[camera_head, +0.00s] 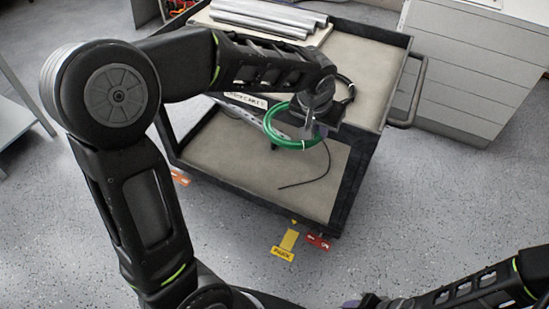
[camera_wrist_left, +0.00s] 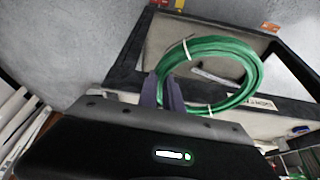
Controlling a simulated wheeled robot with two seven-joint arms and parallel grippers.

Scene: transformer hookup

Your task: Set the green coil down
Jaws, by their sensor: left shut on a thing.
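The green coil (camera_head: 270,128) is a ring of green cable bound with white ties. It hangs from my left gripper (camera_head: 312,128), in front of the cart's near side and above its lower shelf in the head view. In the left wrist view the coil (camera_wrist_left: 254,75) fills the upper middle, and the fingers of my left gripper (camera_wrist_left: 170,92) are shut on its left part. A thin dark cable end hangs below the coil in the head view. My right arm shows at the lower right of the head view, but its fingertips cannot be made out.
A dark-framed cart (camera_head: 368,75) has a beige top and a bare lower shelf (camera_head: 240,165). Grey pipes (camera_head: 262,18) lie on its top at the back. A white drawer cabinet (camera_head: 475,65) stands at the right. Yellow (camera_head: 287,243) and red (camera_head: 317,241) tags lie on the floor.

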